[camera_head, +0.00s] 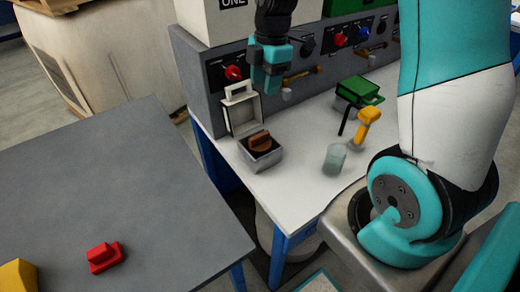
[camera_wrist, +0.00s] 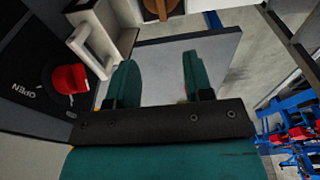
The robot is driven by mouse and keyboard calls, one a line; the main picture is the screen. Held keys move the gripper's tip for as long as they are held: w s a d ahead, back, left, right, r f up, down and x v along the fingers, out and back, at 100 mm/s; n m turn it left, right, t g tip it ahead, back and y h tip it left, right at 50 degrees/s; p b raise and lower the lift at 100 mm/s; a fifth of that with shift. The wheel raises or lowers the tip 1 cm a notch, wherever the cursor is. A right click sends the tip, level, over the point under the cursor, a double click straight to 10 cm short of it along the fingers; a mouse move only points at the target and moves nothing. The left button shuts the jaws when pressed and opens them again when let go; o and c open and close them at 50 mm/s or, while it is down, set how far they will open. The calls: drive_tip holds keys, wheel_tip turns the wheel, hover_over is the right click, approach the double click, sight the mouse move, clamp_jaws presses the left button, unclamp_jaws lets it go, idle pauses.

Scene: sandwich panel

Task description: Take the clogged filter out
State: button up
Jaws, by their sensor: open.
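A brown filter (camera_head: 259,141) with a raised grip sits in a small grey box (camera_head: 262,158) on the white bench. The box's white-framed lid (camera_head: 243,115) stands open at the back, its handle up. The filter shows partly at the top edge of the wrist view (camera_wrist: 162,8), with the lid's pale handle (camera_wrist: 88,47) at its left. My gripper (camera_head: 266,86) hangs in front of the control panel, above and to the right of the box. Its teal fingers (camera_wrist: 160,78) are apart with nothing between them.
The control panel's red knob (camera_head: 233,72) is close to the gripper's left. A green box (camera_head: 358,92), a yellow-handled object (camera_head: 366,124) and a translucent cylinder (camera_head: 334,160) stand to the right. A red block (camera_head: 104,257) lies on the grey table (camera_head: 120,185), which has much free room.

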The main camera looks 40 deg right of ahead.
approach(260, 135)
drive_tip(key=f, duration=0.3)
drive_tip(key=a+f, duration=0.1)
drive_tip(key=f, duration=0.1)
wheel_tip(260, 135, down, 5)
drive_tip(key=shift+a+f+p, duration=0.1)
drive_tip(key=shift+f+p, duration=0.05)
drive_tip(key=shift+p, duration=0.45)
clamp_jaws()
